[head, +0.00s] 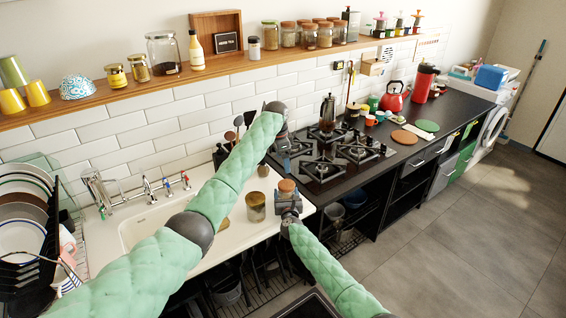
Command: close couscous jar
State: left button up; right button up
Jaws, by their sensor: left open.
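The couscous jar (256,207) appears to be the small glass jar with tan contents, standing upright on the pale counter right of the sink. A round brown lid (287,186) is just right of it, apart from the jar, at the tip of my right gripper (289,197). The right gripper's fingers appear to be around the lid; whether it touches the counter is unclear. My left gripper (284,153) is open and empty, pointing down near the hob's left edge, behind and above the jar. My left arm crosses the sink and hides part of the counter.
A sink (150,222) and dish rack (25,230) are left. A utensil holder (221,156) stands by the wall. Several jars line the wooden shelf (190,78).

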jog(key=o, duration=1.4)
jog(key=shift+o, duration=0.2)
jog(key=shift+s+f, duration=0.15)
jog(key=shift+s, duration=0.65)
jog(key=shift+s+d, duration=0.25)
jog(key=shift+s, duration=1.3)
jog(key=shift+s+d, duration=0.2)
jog(key=shift+s, duration=1.3)
